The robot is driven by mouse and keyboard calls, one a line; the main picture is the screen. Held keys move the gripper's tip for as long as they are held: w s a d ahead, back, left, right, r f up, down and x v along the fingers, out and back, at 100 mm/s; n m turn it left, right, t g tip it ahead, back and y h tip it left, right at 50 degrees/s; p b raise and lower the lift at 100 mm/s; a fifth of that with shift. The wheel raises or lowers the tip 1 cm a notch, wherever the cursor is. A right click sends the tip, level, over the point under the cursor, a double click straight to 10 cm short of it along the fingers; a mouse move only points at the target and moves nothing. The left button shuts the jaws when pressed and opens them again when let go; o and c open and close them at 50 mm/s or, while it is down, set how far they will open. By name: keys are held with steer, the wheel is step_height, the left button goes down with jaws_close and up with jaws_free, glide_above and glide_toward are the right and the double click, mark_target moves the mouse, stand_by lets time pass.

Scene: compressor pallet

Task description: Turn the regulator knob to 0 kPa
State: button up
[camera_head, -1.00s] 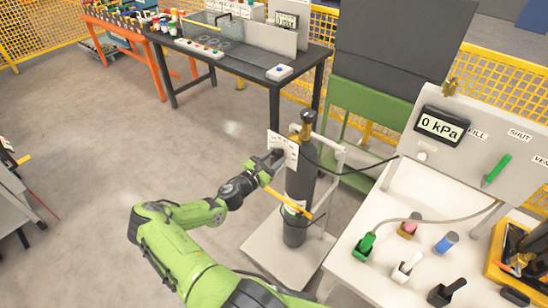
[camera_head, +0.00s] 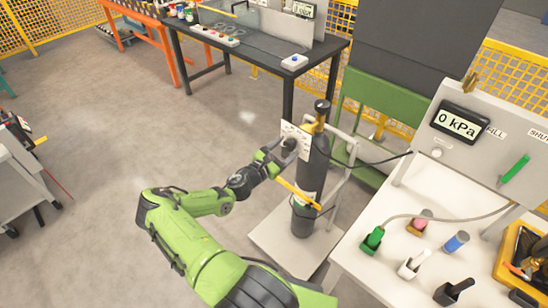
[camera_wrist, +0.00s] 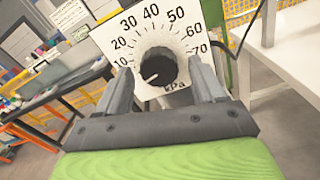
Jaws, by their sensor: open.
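The regulator knob (camera_wrist: 155,66) is round and black, at the middle of a white dial plate (camera_wrist: 112,42) marked from 10 to 70 kPa. Its white pointer line points to the lower left, below the 10 mark. The 0 mark is not visible. The plate also shows in the head view (camera_head: 296,134), on a dark gas cylinder (camera_head: 311,168). My gripper (camera_wrist: 160,70) is open, with one finger on each side of the knob in the wrist view. I cannot tell whether the fingers touch it. A display (camera_head: 460,123) on the panel reads 0 kPa.
A white table (camera_head: 372,213) at the right holds several coloured fittings and a hose. A white-grey frame (camera_head: 345,165) stands beside the cylinder. A black workbench (camera_head: 262,60) and a green stand (camera_head: 352,88) are behind.

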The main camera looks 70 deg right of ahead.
steer(key=v, duration=1.4)
steer(key=shift+w+a+b, duration=0.2)
steer(key=shift+a+b, duration=0.15)
